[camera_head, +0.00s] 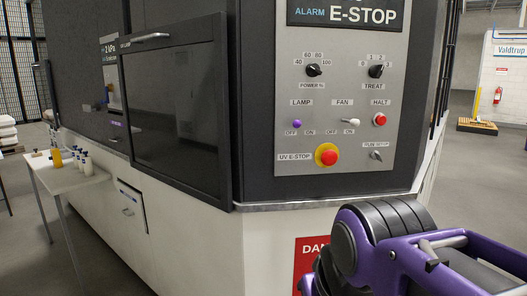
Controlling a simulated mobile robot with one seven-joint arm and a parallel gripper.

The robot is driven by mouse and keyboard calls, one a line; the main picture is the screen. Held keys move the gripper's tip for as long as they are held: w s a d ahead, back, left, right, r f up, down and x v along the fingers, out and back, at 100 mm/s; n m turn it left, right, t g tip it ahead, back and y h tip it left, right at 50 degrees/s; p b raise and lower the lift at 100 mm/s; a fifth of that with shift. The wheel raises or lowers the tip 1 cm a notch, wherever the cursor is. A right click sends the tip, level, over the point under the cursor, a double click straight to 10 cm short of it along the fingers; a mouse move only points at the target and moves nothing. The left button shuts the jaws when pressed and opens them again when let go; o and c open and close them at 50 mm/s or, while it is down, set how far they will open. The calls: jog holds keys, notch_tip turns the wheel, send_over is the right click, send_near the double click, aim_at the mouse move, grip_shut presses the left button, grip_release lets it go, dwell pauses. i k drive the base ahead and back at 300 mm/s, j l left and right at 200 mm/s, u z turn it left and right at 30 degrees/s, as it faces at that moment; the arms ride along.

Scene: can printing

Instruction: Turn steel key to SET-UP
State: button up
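The steel key (376,155) is a small grey key switch at the lower right of the grey control panel (340,110). It sits by a label (376,144) whose small text is too fine to read surely. Its exact turn position is too small to tell. A purple and black part of my arm shows at the lower right, below the panel and apart from the key. My gripper's fingertips are not in view.
A red E-stop button on a yellow ring (327,155), a red HALT button (379,119), a FAN toggle (350,121), a LAMP switch (297,123) and two black knobs, POWER (313,70) and TREAT (376,71), share the panel. A dark window door (175,100) is left. Bottles stand on a table (75,181).

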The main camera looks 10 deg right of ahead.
aim_at(374, 156)
jog(key=z, duration=0.95)
